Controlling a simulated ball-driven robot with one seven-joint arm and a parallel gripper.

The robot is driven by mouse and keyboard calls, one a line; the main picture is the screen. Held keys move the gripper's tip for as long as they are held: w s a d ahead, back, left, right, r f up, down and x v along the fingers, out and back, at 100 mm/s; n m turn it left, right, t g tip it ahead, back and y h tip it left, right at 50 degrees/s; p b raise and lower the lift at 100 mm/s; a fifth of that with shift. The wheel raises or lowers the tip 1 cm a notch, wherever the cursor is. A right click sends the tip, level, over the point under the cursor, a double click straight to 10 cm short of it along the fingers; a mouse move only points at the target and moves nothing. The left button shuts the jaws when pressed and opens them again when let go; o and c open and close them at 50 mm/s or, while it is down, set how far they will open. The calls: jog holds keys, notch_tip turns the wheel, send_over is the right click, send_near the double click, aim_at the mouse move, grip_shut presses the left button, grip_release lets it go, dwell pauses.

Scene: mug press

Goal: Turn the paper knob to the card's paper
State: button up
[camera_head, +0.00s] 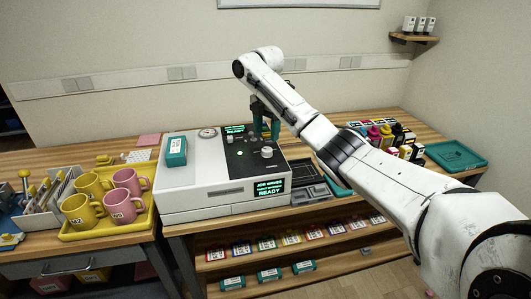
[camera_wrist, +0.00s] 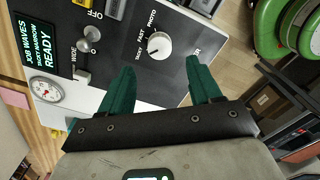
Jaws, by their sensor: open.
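The white round paper knob (camera_wrist: 158,44) sits on the dark panel in the wrist view, with the labels TACKY, FAST and PHOTO beside it. A small dark mark shows on its lower left, but its exact setting is hard to tell. My gripper (camera_wrist: 162,70) is open, its two teal fingers spread on either side below the knob, with nothing between them. In the head view my gripper (camera_head: 266,133) hangs over the back of the machine's panel (camera_head: 243,170). I cannot pick out the paper knob surely there. The job card is not clearly seen.
The display (camera_wrist: 41,42) reads JOB WAVES, TACKY NARROW, READY. A grey switch knob (camera_wrist: 88,37) with OFF and WIDE labels stands beside it. A teal-topped box (camera_head: 176,151) rests on the machine's left. Mugs on a yellow tray (camera_head: 148,224) stand further left.

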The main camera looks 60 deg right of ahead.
aim_at(266, 149)
notch_tip(266, 149, down, 7)
jog(key=shift+r+p, duration=0.1)
jog(key=shift+p, duration=0.2)
jog(key=shift+c, duration=0.3)
jog(key=c, duration=1)
